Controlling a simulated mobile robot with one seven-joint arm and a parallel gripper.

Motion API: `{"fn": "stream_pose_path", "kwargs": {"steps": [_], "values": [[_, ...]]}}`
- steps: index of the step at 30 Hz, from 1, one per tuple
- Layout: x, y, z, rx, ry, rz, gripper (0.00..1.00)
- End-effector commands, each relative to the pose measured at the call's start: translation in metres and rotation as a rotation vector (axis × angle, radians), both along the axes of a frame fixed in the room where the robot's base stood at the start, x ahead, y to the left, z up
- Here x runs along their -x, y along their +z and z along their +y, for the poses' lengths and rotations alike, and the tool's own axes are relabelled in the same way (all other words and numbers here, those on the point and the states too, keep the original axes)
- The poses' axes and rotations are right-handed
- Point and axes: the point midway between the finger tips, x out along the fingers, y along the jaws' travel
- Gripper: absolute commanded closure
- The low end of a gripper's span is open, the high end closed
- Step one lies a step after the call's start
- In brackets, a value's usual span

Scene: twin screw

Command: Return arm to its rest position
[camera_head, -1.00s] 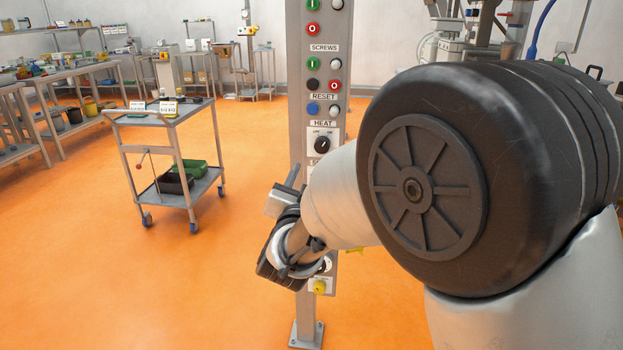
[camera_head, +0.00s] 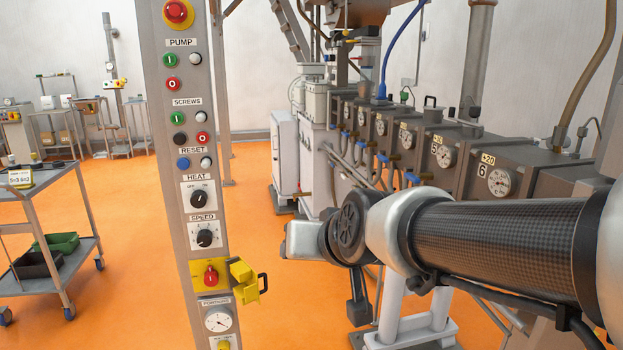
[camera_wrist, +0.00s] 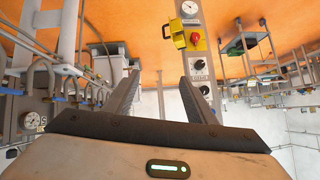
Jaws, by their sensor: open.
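My gripper (camera_wrist: 158,78) shows in the wrist view with its two dark fingers apart and nothing between them. In the head view my arm reaches in from the right, its dark forearm lying nearly level and its wrist bent in front of the machine. I cannot clearly make out the fingers in that view. The control column (camera_head: 190,130) stands left of my wrist, with a clear gap between them. It also shows upside down in the wrist view (camera_wrist: 191,25), beyond the fingers.
The extruder machine (camera_head: 460,155), with gauges and hoses, runs along the right behind my arm. A yellow flap (camera_head: 244,280) juts from the column's right side. A grey trolley (camera_head: 40,215) with a green bin (camera_head: 57,243) stands at left. Orange floor lies open between trolley and column.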

Motion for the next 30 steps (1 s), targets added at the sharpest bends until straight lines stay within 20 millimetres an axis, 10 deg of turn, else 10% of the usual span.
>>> {"fn": "stream_pose_path", "kwargs": {"steps": [3, 13, 30], "values": [[0.054, -0.012, -0.058, 0.089, -0.043, 0.121, 0.49], [0.179, -0.047, -0.152, 0.252, -0.182, 0.402, 0.49], [0.172, 0.164, -0.147, 0.246, -0.165, 0.395, 0.49]]}}
